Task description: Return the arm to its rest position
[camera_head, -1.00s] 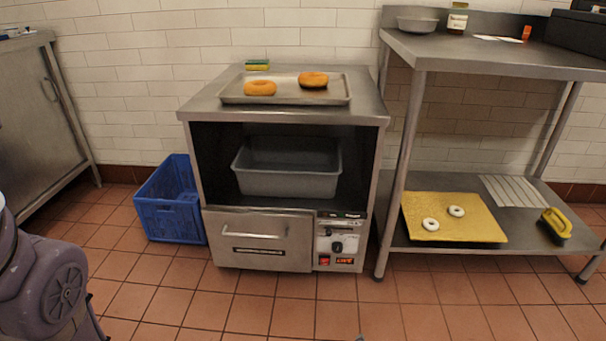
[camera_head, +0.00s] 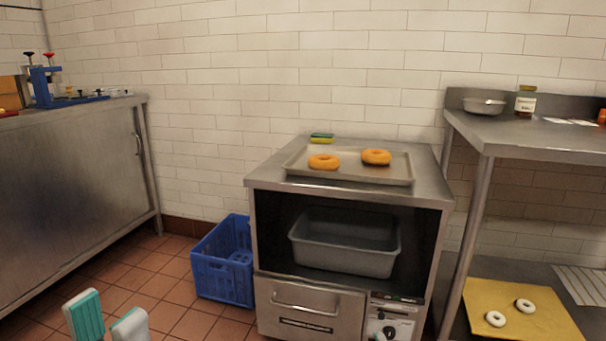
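My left gripper (camera_head: 107,322) shows at the bottom left, with two teal-and-white fingers standing apart and nothing between them. It is over the tiled floor, left of the blue crate and apart from everything. Two orange-brown bagels, a left one (camera_head: 324,162) and a right one (camera_head: 376,157), lie on the metal tray (camera_head: 300,163) on top of the steel kettle unit (camera_head: 268,176). A grey tub (camera_head: 345,260) sits in the unit's open bay.
A blue crate (camera_head: 222,284) stands on the floor left of the unit. A steel cabinet (camera_head: 75,190) is at the left. A steel table (camera_head: 530,133) at the right has a yellow board (camera_head: 560,325) with two white rings on its lower shelf. Floor between cabinet and crate is clear.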

